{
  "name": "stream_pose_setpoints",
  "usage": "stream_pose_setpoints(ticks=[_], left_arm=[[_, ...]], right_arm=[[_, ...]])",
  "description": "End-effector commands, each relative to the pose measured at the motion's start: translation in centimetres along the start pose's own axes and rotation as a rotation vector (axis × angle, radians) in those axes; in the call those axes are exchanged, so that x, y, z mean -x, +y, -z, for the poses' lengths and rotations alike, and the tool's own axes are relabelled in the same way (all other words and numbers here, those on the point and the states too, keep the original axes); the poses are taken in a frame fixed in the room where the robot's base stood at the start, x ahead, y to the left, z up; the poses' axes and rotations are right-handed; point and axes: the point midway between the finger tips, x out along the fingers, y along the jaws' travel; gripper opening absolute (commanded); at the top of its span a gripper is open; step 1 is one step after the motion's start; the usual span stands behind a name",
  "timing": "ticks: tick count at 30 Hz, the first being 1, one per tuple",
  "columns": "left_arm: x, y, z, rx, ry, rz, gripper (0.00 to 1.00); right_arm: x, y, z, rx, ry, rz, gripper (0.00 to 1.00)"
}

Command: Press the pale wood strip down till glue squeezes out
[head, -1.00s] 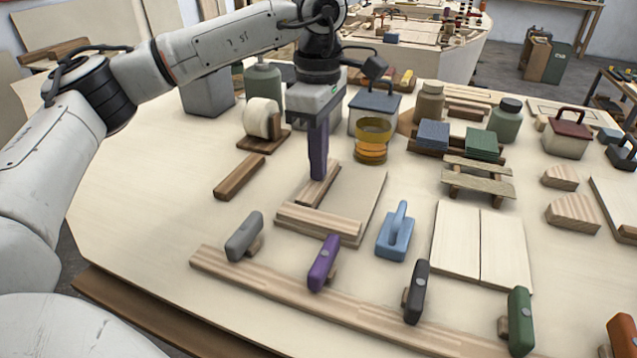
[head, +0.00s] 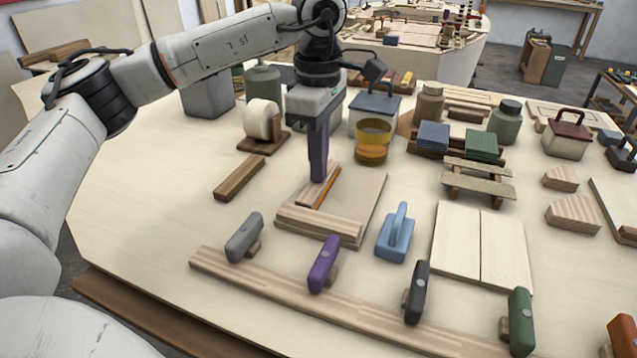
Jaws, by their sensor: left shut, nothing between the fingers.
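The pale wood strip (head: 308,198) lies on a flat wooden panel (head: 362,194) near the middle of the table. My left gripper (head: 318,179) is shut, points straight down and has its purple fingertips against the top of the strip, hiding part of it. A thin orange line of glue (head: 327,189) shows along the strip's right edge. Another light strip (head: 320,222) lies along the panel's front edge. My right gripper is not in view.
A long rail with grey, purple (head: 323,264), black and green clamps runs across the front. A blue-handled tool (head: 396,238) stands right of the panel, and an amber glue jar (head: 372,143) behind it. A dark wood block (head: 240,178) lies left.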

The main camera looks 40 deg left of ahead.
Motion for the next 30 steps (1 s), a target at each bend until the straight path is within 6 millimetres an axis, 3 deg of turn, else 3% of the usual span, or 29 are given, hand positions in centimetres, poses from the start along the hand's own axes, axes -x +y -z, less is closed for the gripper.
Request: stream_pose_setpoints(ticks=[11,30], left_arm=[[-0.5,-0.3,0.0,-0.003,0.006,0.014,0.00],[4.3,-0.1,0.0,-0.001,0.002,0.005,0.00]], right_arm=[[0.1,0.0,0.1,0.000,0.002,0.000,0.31],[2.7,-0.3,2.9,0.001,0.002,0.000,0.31]])
